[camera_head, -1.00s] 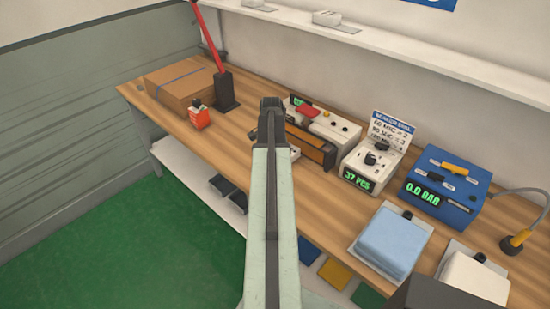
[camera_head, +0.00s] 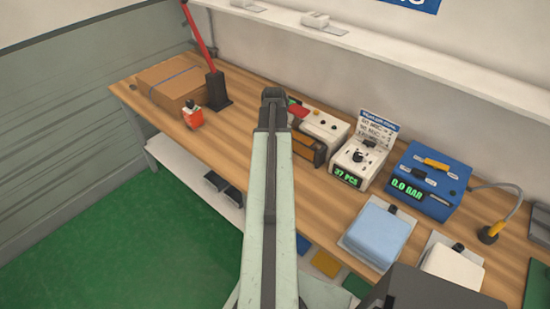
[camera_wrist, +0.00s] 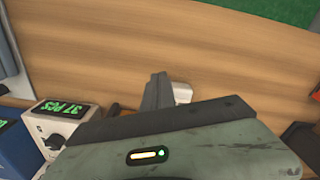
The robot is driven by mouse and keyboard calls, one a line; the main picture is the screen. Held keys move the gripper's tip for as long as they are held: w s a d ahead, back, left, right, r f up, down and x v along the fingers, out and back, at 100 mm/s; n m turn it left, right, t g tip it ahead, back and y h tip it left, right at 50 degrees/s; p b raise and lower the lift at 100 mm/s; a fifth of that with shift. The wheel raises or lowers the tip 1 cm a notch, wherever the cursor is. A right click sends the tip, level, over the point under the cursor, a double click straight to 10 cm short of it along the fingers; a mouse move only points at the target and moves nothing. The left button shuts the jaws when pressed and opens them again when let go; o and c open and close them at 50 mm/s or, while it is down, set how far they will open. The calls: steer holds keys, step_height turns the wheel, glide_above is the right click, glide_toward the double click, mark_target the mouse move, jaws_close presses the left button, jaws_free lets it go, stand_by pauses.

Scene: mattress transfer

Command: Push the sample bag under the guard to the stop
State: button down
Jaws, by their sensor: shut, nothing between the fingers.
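My gripper (camera_head: 272,97) is shut at the far end of my outstretched arm, over the bench at the left end of the sealer (camera_head: 326,130). An orange-brown bar, seemingly the guard (camera_head: 306,148), runs along the sealer's front; my arm hides its left part. In the wrist view my closed fingers (camera_wrist: 158,92) point down at the wood. A small pale piece (camera_wrist: 182,92), possibly the sample bag, shows right beside them; I cannot tell whether they touch. The bag is not clearly visible in the head view, and the stop cannot be made out.
A cardboard box (camera_head: 172,86), a small orange-red item (camera_head: 193,118) and a red lever (camera_head: 200,35) are left of my arm. A dial unit (camera_head: 360,162), a blue pump box (camera_head: 430,180) and a blue bag (camera_head: 380,230) are right. Bare wood lies between the orange-red item and my arm.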

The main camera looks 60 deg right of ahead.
step_height(320, 180, down, 10)
steer(key=b, duration=1)
steer(key=shift+f, duration=0.25)
steer(key=d, duration=0.3)
steer(key=shift+w+d+r, duration=0.3)
steer(key=shift+d+r, duration=0.05)
steer(key=shift+d, duration=0.15)
